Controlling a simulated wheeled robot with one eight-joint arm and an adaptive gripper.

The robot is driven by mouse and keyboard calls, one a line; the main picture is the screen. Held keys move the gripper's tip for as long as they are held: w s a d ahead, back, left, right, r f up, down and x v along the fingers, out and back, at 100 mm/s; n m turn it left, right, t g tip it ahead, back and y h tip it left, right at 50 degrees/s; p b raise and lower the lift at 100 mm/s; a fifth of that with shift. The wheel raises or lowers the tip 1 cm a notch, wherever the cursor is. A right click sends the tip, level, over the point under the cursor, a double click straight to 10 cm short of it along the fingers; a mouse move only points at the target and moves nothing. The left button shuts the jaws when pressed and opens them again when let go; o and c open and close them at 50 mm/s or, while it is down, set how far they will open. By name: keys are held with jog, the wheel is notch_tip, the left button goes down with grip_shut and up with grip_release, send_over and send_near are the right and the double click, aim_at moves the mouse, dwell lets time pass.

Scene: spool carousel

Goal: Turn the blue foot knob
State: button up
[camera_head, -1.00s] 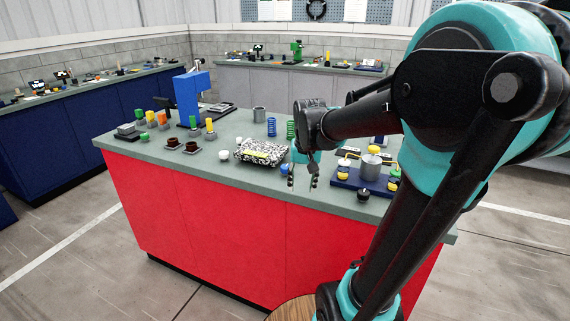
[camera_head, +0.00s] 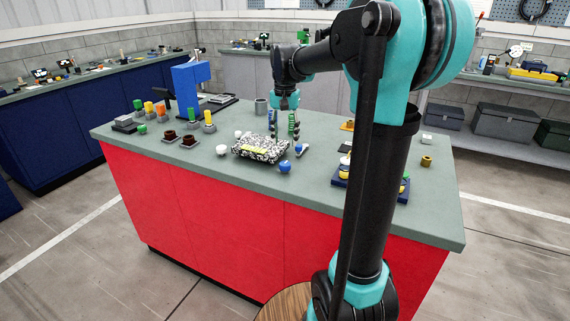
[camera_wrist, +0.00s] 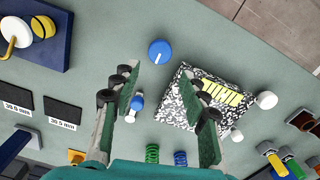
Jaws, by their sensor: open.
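The blue knob (camera_head: 285,166) is a round blue cap on the green-grey worktop, near the front edge. In the wrist view the blue knob (camera_wrist: 160,52) shows a white line on its top and lies beyond my fingertips. My gripper (camera_head: 284,132) is above the worktop, behind the blue knob in the head view.
A black-and-white patterned pad (camera_head: 262,149) with a yellow label lies left of the knob. A smaller blue-and-white piece (camera_wrist: 137,103) lies near one finger. Green and blue springs (camera_wrist: 152,154) stand close by. A blue board (camera_wrist: 25,40) carries yellow-topped pieces.

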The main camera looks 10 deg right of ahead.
aim_at(285, 163)
notch_tip(285, 163, down, 10)
jog(key=shift+f, duration=0.15)
jog(key=shift+c, duration=0.5)
jog(key=c, duration=0.8)
jog(key=shift+o, duration=0.2)
jog(key=n, duration=0.5)
jog(key=o, duration=0.9)
jog(key=shift+c, duration=0.2)
notch_tip(285, 163, up, 12)
